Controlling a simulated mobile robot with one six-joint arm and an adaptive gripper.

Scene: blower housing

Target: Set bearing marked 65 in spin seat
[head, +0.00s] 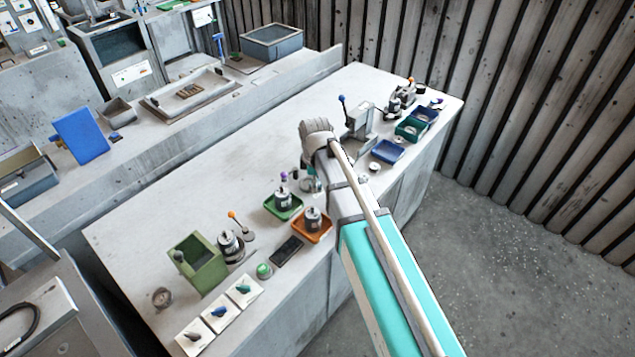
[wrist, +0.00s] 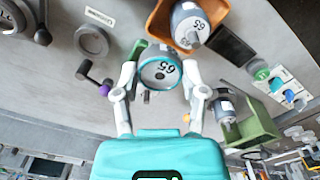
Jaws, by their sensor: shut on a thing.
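My gripper (wrist: 160,75) is shut on a round grey bearing (wrist: 160,70) whose top face reads 65; a finger is on each side of it. In the head view the cylinder at the green tray (head: 283,200) looks like this bearing, just left of my wrist. Whether it touches the tray is hard to tell. Green tray parts show beside it in the wrist view. A similar marked cylinder (wrist: 190,25) sits in the orange tray (head: 325,232). Another cylinder (head: 228,245) stands on a round base by an orange-knobbed lever (head: 235,222). I cannot tell which round base is the spin seat.
A grey disc (wrist: 92,40) and a purple-knobbed lever (wrist: 103,90) lie left in the wrist view. A green bin (head: 197,265), a black flat device (head: 286,250) and switch plates (head: 220,313) line the front. The back left of the bench is clear.

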